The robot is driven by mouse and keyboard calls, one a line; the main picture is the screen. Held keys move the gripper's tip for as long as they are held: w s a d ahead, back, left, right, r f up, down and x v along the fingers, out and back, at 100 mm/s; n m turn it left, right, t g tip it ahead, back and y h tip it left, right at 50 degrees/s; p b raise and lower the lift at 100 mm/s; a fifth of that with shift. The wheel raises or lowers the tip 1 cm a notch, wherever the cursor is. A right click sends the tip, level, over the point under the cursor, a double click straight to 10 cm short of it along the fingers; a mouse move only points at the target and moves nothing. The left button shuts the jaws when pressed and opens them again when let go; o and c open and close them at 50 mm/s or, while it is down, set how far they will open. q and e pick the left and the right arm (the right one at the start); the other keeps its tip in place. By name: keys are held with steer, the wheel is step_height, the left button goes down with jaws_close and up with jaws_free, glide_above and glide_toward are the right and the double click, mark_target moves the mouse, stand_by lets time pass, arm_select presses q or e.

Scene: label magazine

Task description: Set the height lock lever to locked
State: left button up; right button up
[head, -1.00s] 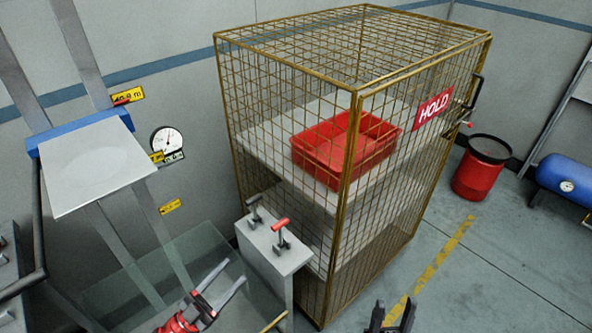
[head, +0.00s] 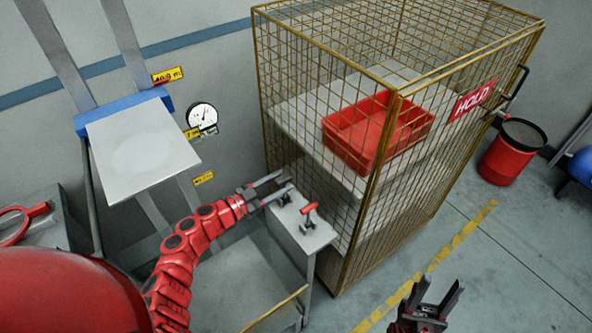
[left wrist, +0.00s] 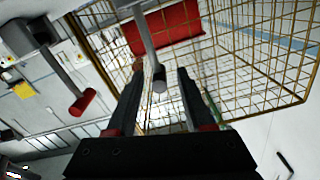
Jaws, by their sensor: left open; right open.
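Two small levers stand on a grey box beside the cage: one with a red grip (head: 309,208) and one with a dark grey grip (head: 286,198). I cannot tell from any label which is the height lock lever. My left gripper (head: 286,181) is open at the grey-grip lever and partly covers it. In the left wrist view the grey-grip lever (left wrist: 158,84) shows between the open fingers (left wrist: 160,74), with no visible grasp. The red-grip lever (left wrist: 82,102) is off to the left there. My right gripper (head: 441,284) is open and empty over the floor.
The wire cage (head: 392,92) with a red bin (head: 365,150) and a HOLD sign stands just right of the grey box (head: 305,240). A white platform (head: 140,150) and a gauge (head: 202,117) are at the left. The floor at the lower right is clear.

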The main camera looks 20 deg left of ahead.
arm_select(q)
steer(key=p+x, duration=0.1)
steer(key=x, duration=0.5)
jaws_close()
stand_by(1.3)
